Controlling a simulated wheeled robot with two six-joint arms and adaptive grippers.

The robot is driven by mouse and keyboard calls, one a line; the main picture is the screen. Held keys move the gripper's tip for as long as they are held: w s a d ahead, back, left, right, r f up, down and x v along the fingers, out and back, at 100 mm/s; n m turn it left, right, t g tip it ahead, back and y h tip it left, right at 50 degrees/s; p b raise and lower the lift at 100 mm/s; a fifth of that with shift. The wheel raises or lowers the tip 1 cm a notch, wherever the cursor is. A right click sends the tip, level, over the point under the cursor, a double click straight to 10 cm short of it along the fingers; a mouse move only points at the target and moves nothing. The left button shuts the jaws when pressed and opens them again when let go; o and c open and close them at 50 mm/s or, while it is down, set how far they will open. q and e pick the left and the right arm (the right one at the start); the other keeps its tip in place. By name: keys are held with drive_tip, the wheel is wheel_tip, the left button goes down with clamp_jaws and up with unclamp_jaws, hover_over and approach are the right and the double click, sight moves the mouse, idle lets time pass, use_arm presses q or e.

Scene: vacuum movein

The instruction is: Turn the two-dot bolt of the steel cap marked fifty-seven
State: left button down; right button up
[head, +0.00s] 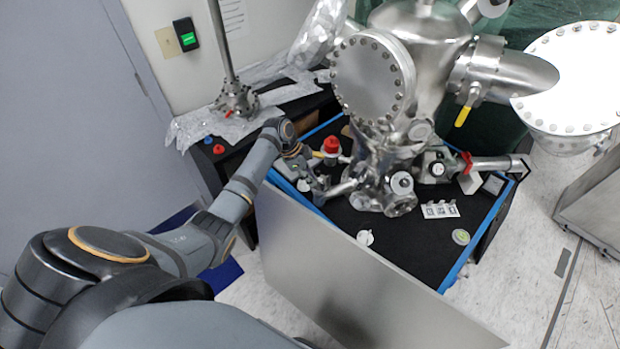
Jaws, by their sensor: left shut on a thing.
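My left arm reaches in from the left over the black bench. My left gripper (311,178) is at the bench's left side, beside the short steel side port (344,188) of the vacuum chamber (378,150). It is shut on a small metal part at the end of that port. The part is mostly hidden by the fingers. I cannot make out the number fifty-seven or any dots on a bolt at this size. The large round flange cap (368,78) on the chamber has bolts around its rim. My right gripper is not in view.
A red knob (331,145) stands just behind my left gripper. A grey panel (340,265) stands along the bench's front. The black bench top (400,240) holds a white labelled piece (440,209) and a round green-white disc (461,237). A yellow-handled valve (463,115) hangs at right.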

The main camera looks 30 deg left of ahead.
use_arm(q)
drive_tip(key=c, duration=1.4)
unclamp_jaws()
drive_tip(key=shift+o, duration=0.2)
drive_tip(key=v, duration=1.2)
drive_tip(key=shift+s+f, duration=0.1)
drive_tip(key=shift+s, duration=0.05)
